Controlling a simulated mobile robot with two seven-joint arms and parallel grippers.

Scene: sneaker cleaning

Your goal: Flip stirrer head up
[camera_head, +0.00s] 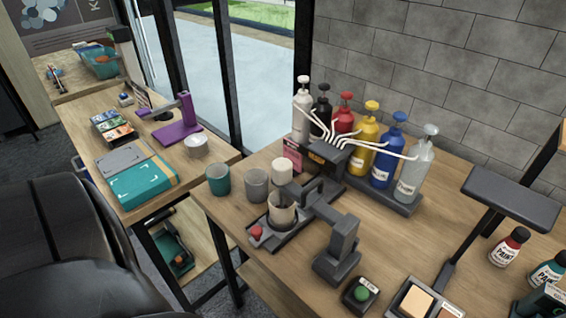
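The dark grey stirrer (340,243) stands on the front part of the wooden workbench. Its arm reaches left and its stirrer head (291,191) is down over a beige cup (283,216). The cup stands on a dark base plate with a red knob (256,232) at its left end. The lower end of the head is partly hidden by the cup. Neither of my grippers is in view.
A rack of several coloured pump bottles (367,142) stands behind the stirrer. A teal cup (218,180) and a grey cup (256,184) stand to its left. A green button box (361,293) is at the front right. A flat dark panel (512,198) rises at the right.

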